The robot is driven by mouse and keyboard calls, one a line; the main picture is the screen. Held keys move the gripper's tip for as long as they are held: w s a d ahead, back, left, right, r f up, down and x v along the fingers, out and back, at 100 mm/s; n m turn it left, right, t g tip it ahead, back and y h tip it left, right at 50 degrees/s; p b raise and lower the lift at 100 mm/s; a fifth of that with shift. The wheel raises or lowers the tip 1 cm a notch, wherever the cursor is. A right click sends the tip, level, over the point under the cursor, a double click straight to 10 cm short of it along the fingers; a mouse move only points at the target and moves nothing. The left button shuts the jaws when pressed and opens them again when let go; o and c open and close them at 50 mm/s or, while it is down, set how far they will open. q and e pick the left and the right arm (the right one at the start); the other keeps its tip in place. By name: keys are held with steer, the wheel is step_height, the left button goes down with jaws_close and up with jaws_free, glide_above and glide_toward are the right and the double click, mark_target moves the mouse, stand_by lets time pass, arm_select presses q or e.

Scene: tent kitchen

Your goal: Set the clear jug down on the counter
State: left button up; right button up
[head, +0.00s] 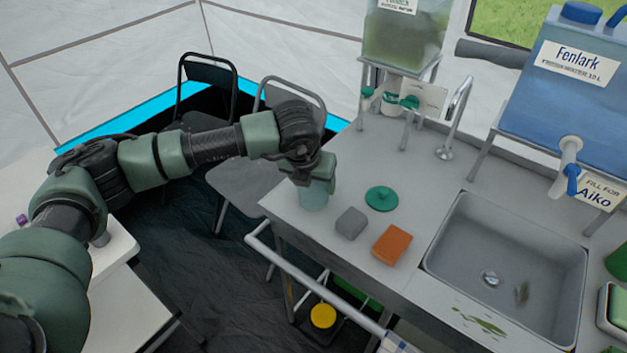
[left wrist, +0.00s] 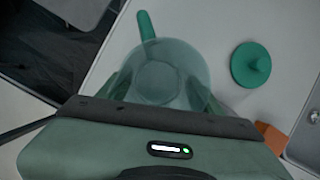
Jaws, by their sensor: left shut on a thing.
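The clear jug (head: 314,196) is upright at the left end of the grey counter (head: 340,266). My left gripper (head: 318,172) is shut on it from above. In the left wrist view the jug (left wrist: 160,66) sits between the fingers, with its green handle (left wrist: 146,26) pointing away from the gripper. The jug is over the counter top near its left edge. I cannot tell whether its base touches the surface. My right gripper is not in view.
A green lid (head: 382,199), a grey block (head: 351,222) and an orange sponge (head: 391,244) lie right of the jug. The sink (head: 510,262) is farther right. A tap (head: 453,125) and a dispenser (head: 408,38) stand behind. A rail (head: 300,278) runs along the front.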

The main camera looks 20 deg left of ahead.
arm_select(q)
steer(key=o, duration=1.7)
steer(key=shift+r, duration=0.1)
steer(key=b+v, duration=0.2)
steer(key=v, duration=1)
steer(key=shift+s, duration=0.1)
